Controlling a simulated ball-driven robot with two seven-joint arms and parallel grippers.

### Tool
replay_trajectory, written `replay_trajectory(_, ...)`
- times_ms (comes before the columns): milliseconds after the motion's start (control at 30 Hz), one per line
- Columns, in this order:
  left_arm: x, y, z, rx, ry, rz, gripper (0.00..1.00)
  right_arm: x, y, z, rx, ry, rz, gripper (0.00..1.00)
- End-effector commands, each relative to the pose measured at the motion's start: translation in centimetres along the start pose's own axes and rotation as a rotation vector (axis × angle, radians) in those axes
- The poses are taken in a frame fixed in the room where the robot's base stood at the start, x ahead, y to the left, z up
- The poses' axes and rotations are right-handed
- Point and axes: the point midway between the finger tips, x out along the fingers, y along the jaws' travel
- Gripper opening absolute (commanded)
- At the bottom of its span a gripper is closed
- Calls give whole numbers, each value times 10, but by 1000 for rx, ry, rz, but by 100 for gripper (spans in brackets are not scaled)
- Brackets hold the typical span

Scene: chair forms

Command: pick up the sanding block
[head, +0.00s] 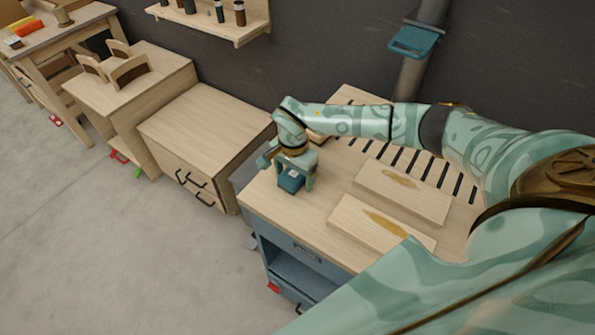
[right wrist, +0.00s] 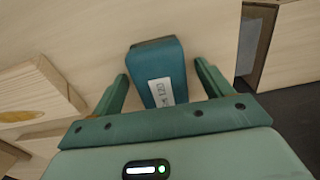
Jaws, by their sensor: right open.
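The sanding block (head: 290,180) is a small teal block with a white label, on the wooden top of the blue-grey workbench (head: 320,222). In the right wrist view the sanding block (right wrist: 158,70) sits between the two fingers, with a gap on each side. My right gripper (head: 290,186) is open around it from above, its fingers straddling the block. It also shows in the right wrist view (right wrist: 160,84). Part of the block is hidden by the gripper in the head view. My left gripper is not in view.
Two wooden boards with yellowish marks, the near one (head: 355,220) and the far one (head: 430,203), lie right of the block. A slatted section (head: 420,164) lies behind. A lower wooden drawer cabinet (head: 195,125) stands to the left. A wall shelf (head: 222,30) holds several bottles.

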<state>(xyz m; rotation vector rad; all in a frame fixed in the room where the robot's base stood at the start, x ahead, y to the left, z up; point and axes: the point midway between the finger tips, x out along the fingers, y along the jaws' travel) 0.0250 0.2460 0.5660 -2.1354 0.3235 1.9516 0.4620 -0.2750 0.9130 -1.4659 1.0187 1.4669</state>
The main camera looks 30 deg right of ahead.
Motion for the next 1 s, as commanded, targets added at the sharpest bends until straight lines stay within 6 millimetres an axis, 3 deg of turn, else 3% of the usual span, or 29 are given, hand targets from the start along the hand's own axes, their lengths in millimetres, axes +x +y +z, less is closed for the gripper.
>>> replay_trajectory(67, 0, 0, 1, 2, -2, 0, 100, 0, 0, 0, 0, 0, 0, 78)
replay_trajectory(200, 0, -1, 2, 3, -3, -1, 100, 0, 0, 0, 0, 0, 0, 39)
replay_trajectory(267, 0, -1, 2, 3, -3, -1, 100, 0, 0, 0, 0, 0, 0, 28)
replay_trajectory(667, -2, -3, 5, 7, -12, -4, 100, -9, -1, 0, 0, 0, -2, 28)
replay_trajectory(833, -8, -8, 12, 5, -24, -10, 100, -35, -1, -1, 0, 3, -5, 28)
replay_trajectory(1000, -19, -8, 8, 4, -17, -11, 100, -78, 17, 29, -6, 1, -6, 28)
